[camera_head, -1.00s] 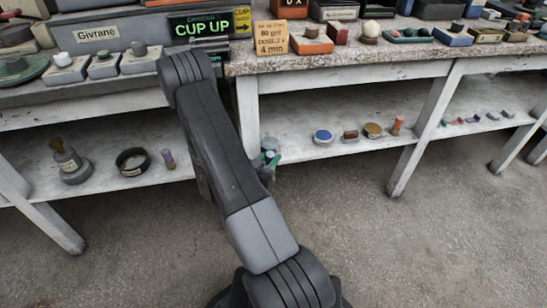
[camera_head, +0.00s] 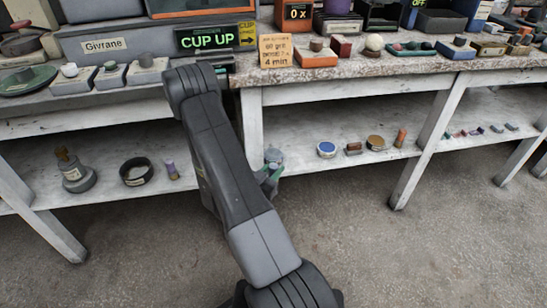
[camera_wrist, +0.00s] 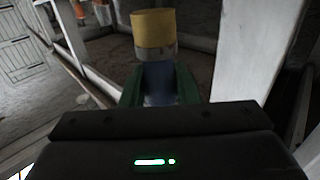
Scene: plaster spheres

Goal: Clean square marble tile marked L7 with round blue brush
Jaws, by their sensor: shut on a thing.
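My gripper (camera_wrist: 160,92) has green fingers and is shut on an upright cylindrical thing with a blue body (camera_wrist: 158,76), a grey band and a yellow top (camera_wrist: 154,28). It could be the round blue brush, but its bristles are not visible. In the head view my gripper (camera_head: 271,173) is partly hidden behind my arm, in front of the lower shelf's gap, and what it holds is hard to make out there. I cannot make out a square marble tile marked L7 in any view.
A round blue-topped thing (camera_head: 326,149), a brown-topped round thing (camera_head: 376,142) and an orange cylinder (camera_head: 401,137) stand on the right lower shelf. The bench top (camera_head: 420,63) is crowded; the floor (camera_head: 330,220) is clear.

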